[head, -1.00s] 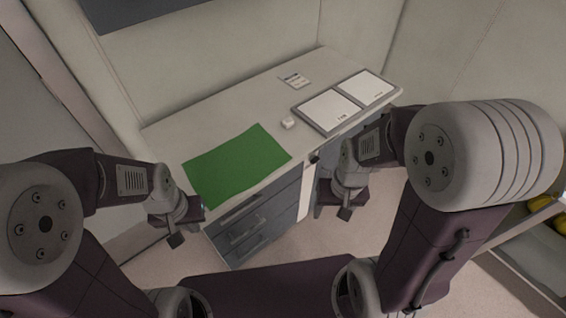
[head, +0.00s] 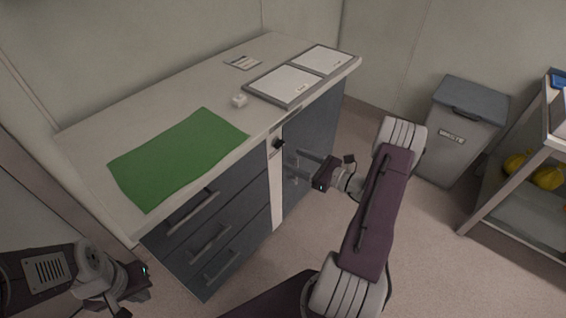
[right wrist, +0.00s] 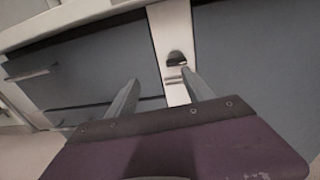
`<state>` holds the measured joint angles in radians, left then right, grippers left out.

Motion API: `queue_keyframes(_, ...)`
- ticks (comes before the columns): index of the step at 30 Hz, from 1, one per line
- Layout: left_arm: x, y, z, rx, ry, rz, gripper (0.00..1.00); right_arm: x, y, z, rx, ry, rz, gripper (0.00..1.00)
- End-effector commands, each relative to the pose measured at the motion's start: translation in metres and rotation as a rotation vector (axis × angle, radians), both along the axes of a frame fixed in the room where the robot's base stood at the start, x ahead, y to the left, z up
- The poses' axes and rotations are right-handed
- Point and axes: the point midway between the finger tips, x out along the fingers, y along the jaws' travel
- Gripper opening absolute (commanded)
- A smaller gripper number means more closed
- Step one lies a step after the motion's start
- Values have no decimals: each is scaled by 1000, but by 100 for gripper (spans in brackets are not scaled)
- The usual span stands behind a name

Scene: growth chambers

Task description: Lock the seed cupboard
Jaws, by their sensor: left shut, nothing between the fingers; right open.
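The seed cupboard is the dark blue-grey door (head: 318,135) under the right half of the bench; it looks closed. A small black knob (head: 278,144) sits on the pale post left of the door, just under the worktop. The knob also shows in the right wrist view (right wrist: 176,58), ahead of and above the finger gap. My right gripper (head: 294,167) is open and empty in front of the door and post, below the knob and apart from it. Its fingers point at the post (right wrist: 160,80). My left gripper (head: 138,288) is shut and empty at the lower left.
The worktop holds a green mat (head: 175,155), a small white block (head: 239,100), a card (head: 243,62) and two framed panels (head: 285,85). Drawers with bar handles (head: 210,237) are left of the post. A grey bin (head: 450,135) and a shelf (head: 500,215) stand right.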

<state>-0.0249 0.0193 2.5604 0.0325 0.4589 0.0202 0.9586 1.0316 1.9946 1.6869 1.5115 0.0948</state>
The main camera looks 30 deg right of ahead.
Motion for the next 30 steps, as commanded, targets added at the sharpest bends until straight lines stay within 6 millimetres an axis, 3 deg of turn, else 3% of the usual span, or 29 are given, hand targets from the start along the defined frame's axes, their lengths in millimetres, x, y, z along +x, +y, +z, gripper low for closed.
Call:
queue_keyframes(2, 0, 0, -9, 0, -1, 0, 0, 0, -23, -9, 31, -26, -79, 60)
queue_keyframes(5, 0, 0, -7, 0, -1, 0, 0, 1, -30, -7, 41, -36, -105, 60)
queue_keyframes(10, 0, 0, -10, 0, -1, 0, 0, 14, -23, -7, 38, -35, -97, 60)
queue_keyframes(21, 0, 0, -26, 0, -1, 0, 0, 77, 4, -7, 37, -34, -96, 60)
queue_keyframes(30, 0, 0, -26, 0, -1, 0, 0, 85, 7, -6, 37, -33, -99, 60)
